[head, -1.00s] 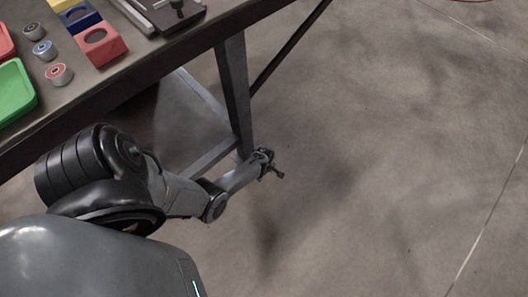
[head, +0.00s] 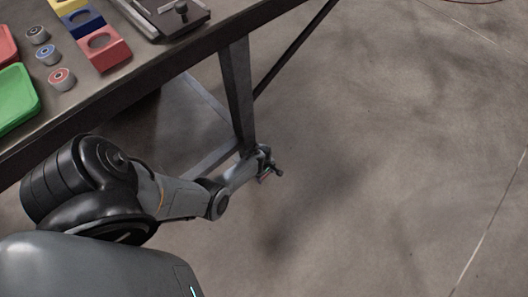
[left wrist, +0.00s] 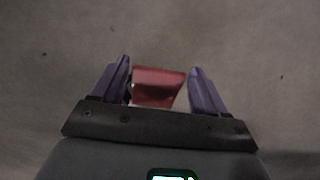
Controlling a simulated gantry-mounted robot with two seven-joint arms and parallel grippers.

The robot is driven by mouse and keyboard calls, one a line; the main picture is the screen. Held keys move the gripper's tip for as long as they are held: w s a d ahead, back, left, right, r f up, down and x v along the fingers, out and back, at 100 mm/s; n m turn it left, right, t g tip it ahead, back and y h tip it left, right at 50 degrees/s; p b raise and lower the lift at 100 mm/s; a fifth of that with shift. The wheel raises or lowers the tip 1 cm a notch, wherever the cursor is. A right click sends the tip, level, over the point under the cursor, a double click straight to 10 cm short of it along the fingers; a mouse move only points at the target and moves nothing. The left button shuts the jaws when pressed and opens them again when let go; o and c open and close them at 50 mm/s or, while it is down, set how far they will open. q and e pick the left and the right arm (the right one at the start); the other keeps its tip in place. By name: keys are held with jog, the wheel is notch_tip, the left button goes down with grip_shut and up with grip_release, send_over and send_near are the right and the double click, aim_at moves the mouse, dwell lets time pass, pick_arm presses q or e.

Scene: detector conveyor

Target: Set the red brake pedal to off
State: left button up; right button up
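The red brake pedal (left wrist: 159,88) shows in the left wrist view as a small red block between the two purple fingers of my left gripper (left wrist: 159,65). The fingers stand apart, with narrow gaps at the pedal's sides. I cannot tell whether either finger touches it. In the head view my left gripper (head: 268,168) is small, low beside the table leg, and a tiny reddish bit shows by its fingers. The pedal's mount is hidden. My right gripper is not in view.
The dark table (head: 150,75) with its metal leg (head: 237,95) stands close beside my left forearm. On it are a green tray (head: 14,98), coloured blocks with holes, such as a red one (head: 104,50), and several small rollers. The grey floor (head: 400,150) to the right is clear.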

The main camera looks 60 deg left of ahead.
pick_arm(q)
jog(key=shift+o, duration=1.2)
jog(key=shift+r, duration=0.1)
notch_tip(320, 180, up, 10)
jog(key=a+p, duration=0.1)
jog(key=p, duration=0.7)
jog(key=shift+s+a+r, duration=0.15)
jog(key=shift+a+r, duration=0.05)
jog(key=shift+r, duration=0.05)
